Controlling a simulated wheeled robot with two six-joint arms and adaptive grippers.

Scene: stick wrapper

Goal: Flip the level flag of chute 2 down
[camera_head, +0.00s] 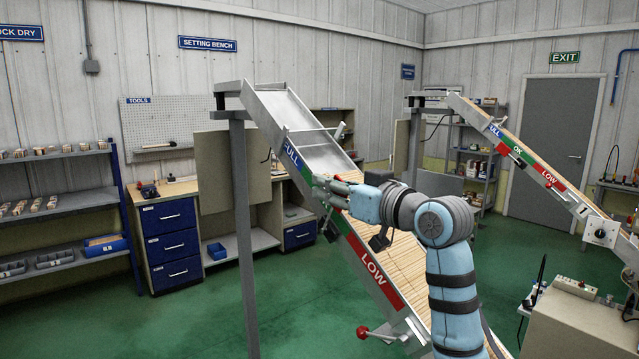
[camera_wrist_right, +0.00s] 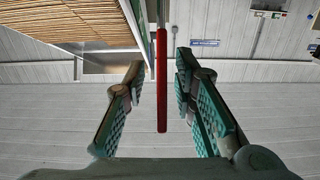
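The near chute (camera_head: 385,285) slopes down to the right, with FULL, OK and LOW bands on its side and light sticks lying in it. My right gripper (camera_head: 328,190) is at the middle of that side, covering most of the green OK band. In the right wrist view, my right gripper (camera_wrist_right: 160,100) is open. A thin red bar (camera_wrist_right: 162,80), which looks like the level flag, stands between its fingers, apart from both. No number shows on this chute. My left gripper is not in view.
A second chute (camera_head: 537,165) with similar bands is at the right; its plate seems to read 1. A red-knobbed lever (camera_head: 363,332) sticks out at the near chute's lower end. A grey post (camera_head: 243,230) holds up its top. A bench with blue drawers (camera_head: 172,245) is behind.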

